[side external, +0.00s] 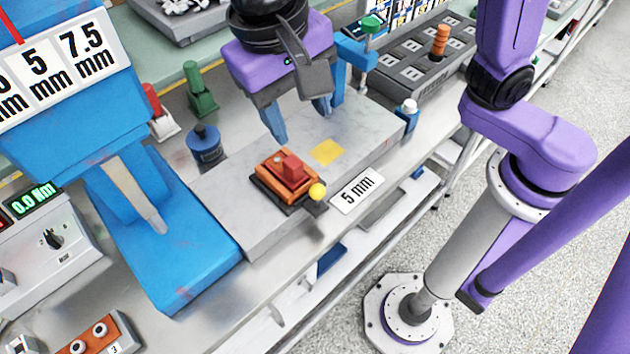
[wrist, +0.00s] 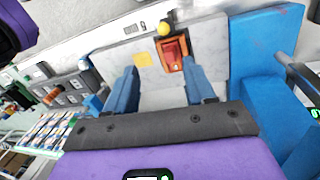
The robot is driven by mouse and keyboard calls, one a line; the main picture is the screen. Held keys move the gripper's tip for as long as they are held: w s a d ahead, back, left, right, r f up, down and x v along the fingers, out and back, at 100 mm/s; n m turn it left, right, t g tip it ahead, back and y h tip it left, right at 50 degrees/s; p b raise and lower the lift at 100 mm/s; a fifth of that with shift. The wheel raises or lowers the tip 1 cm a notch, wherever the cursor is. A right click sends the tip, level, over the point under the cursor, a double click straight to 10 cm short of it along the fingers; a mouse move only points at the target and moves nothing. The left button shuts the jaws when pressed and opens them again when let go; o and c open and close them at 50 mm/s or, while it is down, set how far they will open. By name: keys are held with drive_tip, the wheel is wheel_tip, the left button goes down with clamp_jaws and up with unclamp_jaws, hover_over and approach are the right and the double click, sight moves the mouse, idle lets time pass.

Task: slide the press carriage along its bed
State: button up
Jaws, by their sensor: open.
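The press carriage, an orange block with a red top on a dark base (side external: 284,180), sits on the grey bed (side external: 225,205). A yellow knob (side external: 317,191) sticks out at its front corner. A yellow square (side external: 327,151) lies on the bed to its right. My gripper (side external: 300,120) is open and empty above the bed, behind the carriage and apart from it. In the wrist view the carriage (wrist: 173,52) shows beyond the fingertips (wrist: 161,70), nearer the right finger, with the yellow square (wrist: 143,60) to its left.
A blue press (side external: 165,240) stands at the bed's left end. A dark blue weight-like piece (side external: 206,147) and a green-handled stamp (side external: 199,92) stand behind. A "5 mm" label (side external: 357,190) lies at the front. A grey panel with an orange post (side external: 425,60) is at the right.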

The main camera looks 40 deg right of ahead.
sight(317, 188)
drive_tip(key=shift+m, duration=0.3)
drive_tip(key=f, duration=0.5)
drive_tip(key=d+f, duration=0.1)
drive_tip(key=f, duration=0.5)
drive_tip(key=d+f, duration=0.1)
drive_tip(key=f, duration=0.5)
drive_tip(key=shift+s+d, duration=0.1)
drive_tip(key=shift+s, duration=0.25)
clamp_jaws()
